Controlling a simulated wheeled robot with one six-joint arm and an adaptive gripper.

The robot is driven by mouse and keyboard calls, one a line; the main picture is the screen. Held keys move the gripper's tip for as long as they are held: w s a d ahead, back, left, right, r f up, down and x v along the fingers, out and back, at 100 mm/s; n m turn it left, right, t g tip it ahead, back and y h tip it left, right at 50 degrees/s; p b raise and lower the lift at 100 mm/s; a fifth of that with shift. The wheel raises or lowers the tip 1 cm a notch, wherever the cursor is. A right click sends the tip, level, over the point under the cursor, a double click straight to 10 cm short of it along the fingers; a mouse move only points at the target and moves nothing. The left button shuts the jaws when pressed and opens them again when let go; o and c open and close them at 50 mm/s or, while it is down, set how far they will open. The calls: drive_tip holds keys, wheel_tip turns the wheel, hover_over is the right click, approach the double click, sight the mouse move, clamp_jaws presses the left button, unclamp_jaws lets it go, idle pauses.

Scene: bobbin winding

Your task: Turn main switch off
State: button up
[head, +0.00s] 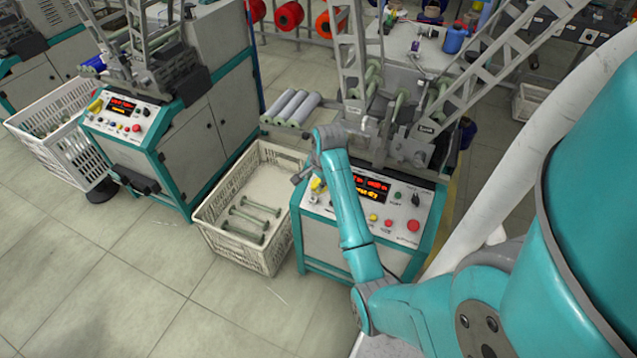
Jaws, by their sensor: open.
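The winding machine's control panel (390,202) faces me at the centre right, with red displays and several buttons. A yellow switch (318,186) sits at the panel's upper left and is partly hidden by my arm; I take it for the main switch. Its exact setting is too small to read. My gripper (297,180) is open and empty, just left of the yellow switch near the panel's left edge. Whether it touches the switch cannot be told. My teal forearm crosses in front of the panel and hides part of it.
A white crate (212,212) with several bobbins stands on the floor left of the machine. Grey rolls (292,107) lie above it. A red button (413,225) is at the panel's right. A second machine (190,150) stands left. The floor at front left is clear.

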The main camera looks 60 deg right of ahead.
sight(319, 182)
drive_tip(key=d+r+m, duration=0.1)
drive_tip(key=d+r, duration=0.2)
drive_tip(key=d, duration=0.1)
drive_tip(key=shift+g, duration=0.3)
drive_tip(key=x, duration=1)
drive_tip(key=shift+s+a+f, duration=0.15)
drive_tip(key=shift+s+a, duration=0.1)
drive_tip(key=shift+a, duration=0.05)
clamp_jaws()
